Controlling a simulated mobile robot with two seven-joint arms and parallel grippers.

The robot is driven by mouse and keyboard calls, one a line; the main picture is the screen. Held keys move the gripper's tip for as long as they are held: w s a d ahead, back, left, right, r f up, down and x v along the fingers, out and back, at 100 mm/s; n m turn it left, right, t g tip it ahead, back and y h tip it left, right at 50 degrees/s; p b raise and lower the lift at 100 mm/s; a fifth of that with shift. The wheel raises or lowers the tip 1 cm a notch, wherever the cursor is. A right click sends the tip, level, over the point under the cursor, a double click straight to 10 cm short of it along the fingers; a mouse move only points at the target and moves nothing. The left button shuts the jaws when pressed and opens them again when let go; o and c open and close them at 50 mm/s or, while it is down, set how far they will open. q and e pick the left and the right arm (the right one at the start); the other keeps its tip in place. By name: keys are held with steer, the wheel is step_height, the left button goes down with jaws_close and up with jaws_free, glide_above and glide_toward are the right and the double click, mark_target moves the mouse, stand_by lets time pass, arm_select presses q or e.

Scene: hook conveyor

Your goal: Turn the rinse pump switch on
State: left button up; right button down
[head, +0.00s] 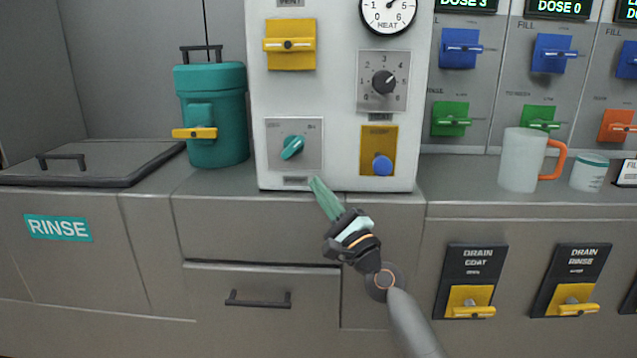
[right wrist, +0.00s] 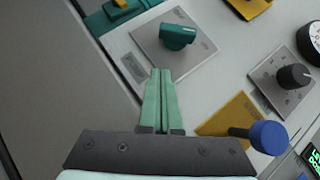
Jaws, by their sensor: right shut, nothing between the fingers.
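The rinse pump switch appears to be the teal rotary knob (head: 292,147) on a grey square plate, low on the left of the white control panel (head: 340,100); its label is too small to read. The knob is tilted, its upper end leaning right. It also shows in the right wrist view (right wrist: 177,36), just beyond my fingertips. In the right wrist view the fingertips (right wrist: 161,72) point toward the plate's lower edge. My left gripper is out of view.
A blue button (head: 382,165) on a yellow plate sits right of the knob, and a dark dial (head: 383,82) above that. A teal canister (head: 212,115) stands left of the panel. A mug (head: 523,160) stands on the counter at right. The counter before the panel is clear.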

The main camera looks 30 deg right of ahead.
steer(key=b+v, duration=0.1)
steer(key=v, duration=0.7)
steer(key=shift+a+f+b, duration=0.2)
steer(key=shift+a+b, duration=0.1)
steer(key=shift+b, duration=0.1)
steer(key=shift+w, duration=0.1)
